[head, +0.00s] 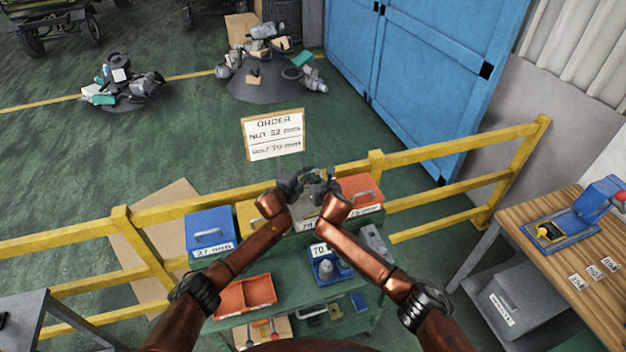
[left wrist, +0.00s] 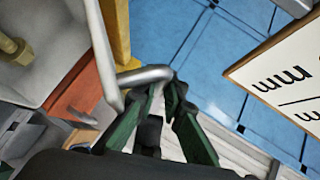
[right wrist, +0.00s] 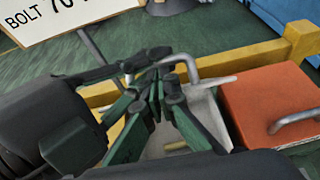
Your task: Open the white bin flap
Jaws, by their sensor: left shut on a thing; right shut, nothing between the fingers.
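The white bin (head: 304,210) stands between the yellow bin (head: 247,215) and the orange bin (head: 360,190), largely hidden by my grippers in the head view. My left gripper (head: 291,186) is shut on the flap's metal handle; its green fingers (left wrist: 165,92) meet at the bent bar (left wrist: 145,75) in the left wrist view. The bin's pale inside shows with a brass-coloured piece (left wrist: 15,47) in it, so the flap looks raised. My right gripper (head: 322,180) is shut and empty, close beside the left one and the handle (right wrist: 208,66); whether they touch is unclear.
A blue bin (head: 209,230) stands at the row's left end. An orange tray (head: 246,296) and a blue tray (head: 330,267) sit nearer. A wooden table (head: 560,245) is right.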

